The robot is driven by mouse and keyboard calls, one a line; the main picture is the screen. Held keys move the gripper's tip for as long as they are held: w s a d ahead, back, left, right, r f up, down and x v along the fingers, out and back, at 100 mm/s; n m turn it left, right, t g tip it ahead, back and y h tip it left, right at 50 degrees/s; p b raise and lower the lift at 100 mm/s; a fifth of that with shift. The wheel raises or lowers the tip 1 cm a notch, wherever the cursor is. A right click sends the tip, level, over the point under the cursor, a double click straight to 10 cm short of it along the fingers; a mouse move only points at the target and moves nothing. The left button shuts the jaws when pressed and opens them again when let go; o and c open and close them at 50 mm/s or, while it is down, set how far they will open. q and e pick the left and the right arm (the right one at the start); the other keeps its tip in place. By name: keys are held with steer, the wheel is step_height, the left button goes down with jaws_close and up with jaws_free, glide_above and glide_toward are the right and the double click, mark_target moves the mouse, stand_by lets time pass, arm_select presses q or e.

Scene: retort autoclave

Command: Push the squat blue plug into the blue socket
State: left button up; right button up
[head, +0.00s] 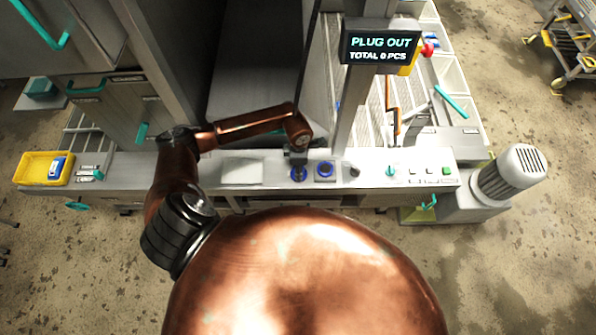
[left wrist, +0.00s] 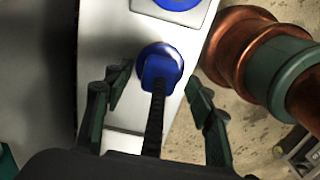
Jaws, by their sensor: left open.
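The squat blue plug (left wrist: 160,70) stands on the light panel in the left wrist view, over a round blue base, with a black cable running from it toward the camera. I cannot tell how deep it sits. My left gripper (left wrist: 157,98) is open, one finger on each side of the plug and cable, touching neither visibly. In the head view the left gripper (head: 298,160) is right above the blue plug (head: 298,175), partly hiding it. A second round blue fitting (head: 324,169) on a square plate is just right of it; its edge shows in the left wrist view (left wrist: 180,3). My right gripper is out of view.
A display (head: 380,45) reading "PLUG OUT, TOTAL 0 PCS" stands on a post behind the panel. A dark knob (head: 354,171), a teal switch (head: 390,171) and a green button (head: 446,171) are to the right. A yellow tray (head: 40,181) is at the far left.

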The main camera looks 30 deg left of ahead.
arm_select(q)
steer(key=shift+d+f, duration=0.1)
steer(key=shift+f, duration=0.65)
steer(key=c, duration=1.2)
